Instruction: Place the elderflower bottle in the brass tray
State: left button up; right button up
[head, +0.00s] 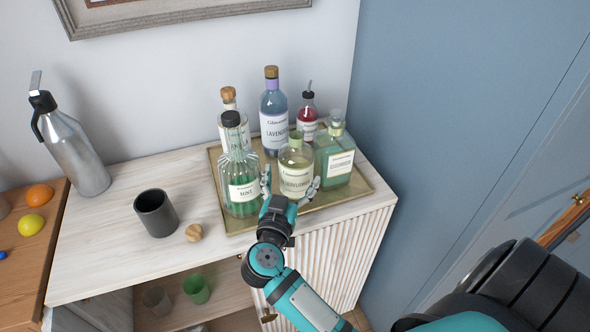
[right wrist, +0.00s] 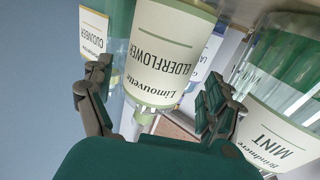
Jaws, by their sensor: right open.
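The elderflower bottle (head: 296,167), pale yellow-green with a cream label, appears to stand upright in the brass tray (head: 352,196), among other bottles. My right gripper (head: 290,182) is open in front of it, one finger to each side. In the right wrist view the elderflower bottle (right wrist: 165,50) appears upside down between the two open fingers of the gripper (right wrist: 153,84). A gap shows on the right finger's side; contact on the left side cannot be told. My left gripper is not in view.
Close by stand the green mint bottle (head: 241,190), the cucumber bottle (head: 336,158), the lavender bottle (head: 273,120) and a red bottle (head: 307,118). A dark cup (head: 156,214) and a round wooden stopper (head: 194,233) are left of the tray. The cabinet top between cup and steel flask (head: 72,148) is clear.

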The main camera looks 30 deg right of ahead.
jog(key=v, duration=0.7)
jog(key=shift+s+a+b, duration=0.25)
jog(key=shift+a+b, duration=0.05)
